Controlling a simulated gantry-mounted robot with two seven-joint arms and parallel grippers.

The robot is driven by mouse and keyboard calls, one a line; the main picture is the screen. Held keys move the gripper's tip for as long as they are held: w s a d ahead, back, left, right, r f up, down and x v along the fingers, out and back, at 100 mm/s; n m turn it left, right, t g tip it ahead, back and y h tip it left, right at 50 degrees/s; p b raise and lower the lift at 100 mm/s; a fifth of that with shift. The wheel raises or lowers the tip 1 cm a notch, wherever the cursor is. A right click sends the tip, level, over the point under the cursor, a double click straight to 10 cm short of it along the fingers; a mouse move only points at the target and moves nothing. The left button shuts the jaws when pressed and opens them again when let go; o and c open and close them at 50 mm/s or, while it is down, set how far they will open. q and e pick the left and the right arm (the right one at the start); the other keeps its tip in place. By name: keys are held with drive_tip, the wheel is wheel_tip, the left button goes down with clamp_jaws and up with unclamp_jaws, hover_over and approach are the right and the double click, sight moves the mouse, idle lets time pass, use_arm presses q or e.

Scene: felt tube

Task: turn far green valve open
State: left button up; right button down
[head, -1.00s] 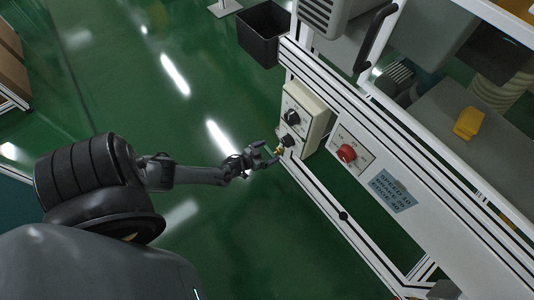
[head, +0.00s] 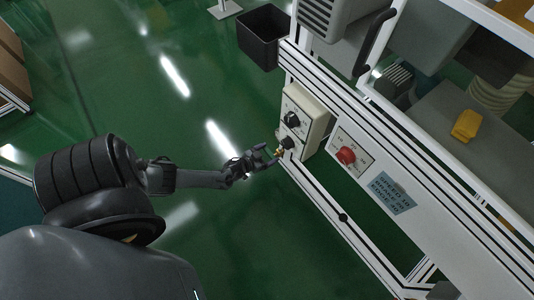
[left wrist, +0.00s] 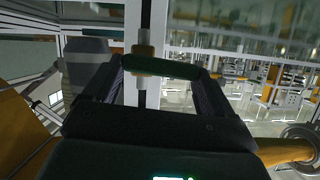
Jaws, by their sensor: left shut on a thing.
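My left gripper (head: 271,155) is at the side of the machine frame, by a small brass-coloured fitting (head: 280,152) below the beige control box. In the left wrist view my gripper (left wrist: 162,70) has its two fingers at the ends of a dark green valve handle (left wrist: 162,67) and is shut on it. The handle lies crosswise in the picture, in front of a brass-coloured valve body (left wrist: 143,50) on a dark vertical pipe. In the head view the green handle is too small and covered to make out. My right gripper is not in view.
The beige control box (head: 309,117) with black knobs is just above the gripper. A panel with a red knob (head: 346,155) is to the right. A black bin (head: 264,36) hangs at the frame's far end. The green floor (head: 115,85) to the left is clear.

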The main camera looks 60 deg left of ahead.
use_arm(q)
drive_tip(key=shift+w+d+r+m+t+y+b, duration=0.1)
drive_tip(key=shift+d+m+t+y, duration=0.3)
drive_tip(key=shift+m+y, duration=1.2)
drive_tip(key=shift+w+d+r+m+t+y+b, duration=0.15)
drive_tip(key=shift+d+m+y, duration=0.5)
drive_tip(key=shift+m, duration=1.8)
drive_tip(key=shift+w+d+r+m+t+y+b, duration=0.1)
drive_tip(key=shift+d+m+t+y, duration=0.15)
drive_tip(key=shift+d+m+y, duration=1.2)
drive_tip(key=shift+a+m+h, duration=0.3)
drive_tip(key=shift+a+m, duration=0.5)
drive_tip(key=shift+m, duration=0.2)
drive_tip(key=o, duration=0.8)
drive_tip(key=shift+s, duration=0.1)
drive_tip(key=shift+o, duration=0.2)
drive_tip(key=p+v, duration=0.2)
drive_tip(key=v, duration=0.8)
drive_tip(key=shift+s+d, duration=0.15)
drive_tip(key=shift+s, duration=0.25)
